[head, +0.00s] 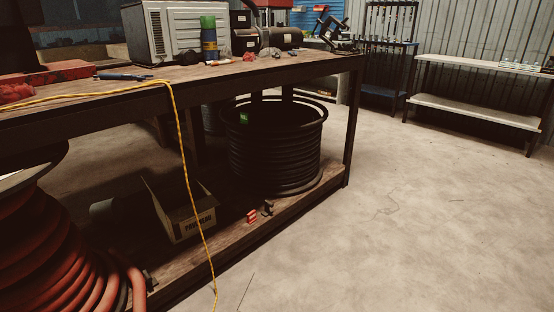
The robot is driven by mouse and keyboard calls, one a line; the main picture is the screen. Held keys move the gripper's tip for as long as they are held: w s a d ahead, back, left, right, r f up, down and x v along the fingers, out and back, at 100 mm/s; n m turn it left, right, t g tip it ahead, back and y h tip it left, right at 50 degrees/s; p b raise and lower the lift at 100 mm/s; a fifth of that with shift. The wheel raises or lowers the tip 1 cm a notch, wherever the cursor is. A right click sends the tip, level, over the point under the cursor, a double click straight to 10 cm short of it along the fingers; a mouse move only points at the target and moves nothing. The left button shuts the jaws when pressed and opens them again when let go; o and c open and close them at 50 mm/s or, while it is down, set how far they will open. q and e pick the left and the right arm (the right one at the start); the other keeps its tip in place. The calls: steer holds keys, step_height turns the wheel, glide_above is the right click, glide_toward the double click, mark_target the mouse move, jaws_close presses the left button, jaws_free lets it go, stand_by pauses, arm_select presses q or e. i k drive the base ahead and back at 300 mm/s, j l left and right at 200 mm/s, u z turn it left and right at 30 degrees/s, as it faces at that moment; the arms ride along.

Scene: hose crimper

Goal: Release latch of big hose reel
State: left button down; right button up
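A large reel wound with thick red-orange hose (45,250) stands at the lower left, cut off by the picture's edge. Its pale round top (22,175) shows partly. A small dark piece (150,282) sits beside the hose end at its right; I cannot tell whether it is a latch. A coil of black hose (275,150) stands upright on the workbench's lower shelf. No latch can be made out clearly on either. Neither of my grippers is in view.
A wooden workbench (250,70) carries a grey machine (180,32) and tools. A yellow cord (184,150) hangs over its front. A cardboard box (190,218) and red clips (251,216) lie on the lower shelf. Concrete floor (400,210) is clear at right, before a metal shelf (475,107).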

mark_target(268, 204)
steer(key=i, duration=2.25)
steer(key=z, duration=0.15)
